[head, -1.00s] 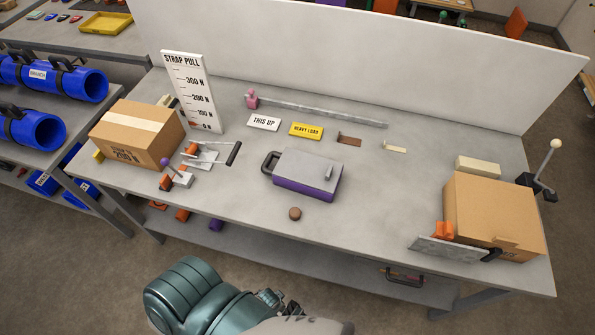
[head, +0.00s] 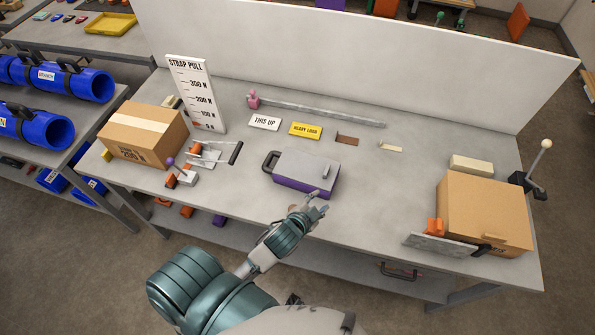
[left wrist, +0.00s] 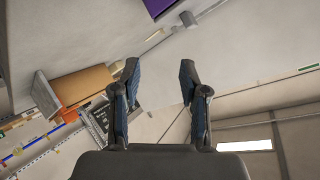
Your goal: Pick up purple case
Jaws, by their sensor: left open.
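The purple case (head: 305,170) lies flat on the table, with a grey top, purple lower sides and a dark handle at its left end. My left gripper (head: 318,204) is open at the case's front right corner. The picture does not settle whether it touches the case. In the left wrist view, the open fingers (left wrist: 160,72) have nothing between them, and a purple part of the case (left wrist: 160,7) shows at the top edge. My right gripper is not in view.
A cardboard box (head: 143,135) and small lever fixtures stand left on the grey table (head: 380,200). Another box (head: 485,213) with a metal plate stands right. Small signs (head: 305,130) and a long bar (head: 320,110) lie behind the case. Clear table lies right of it.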

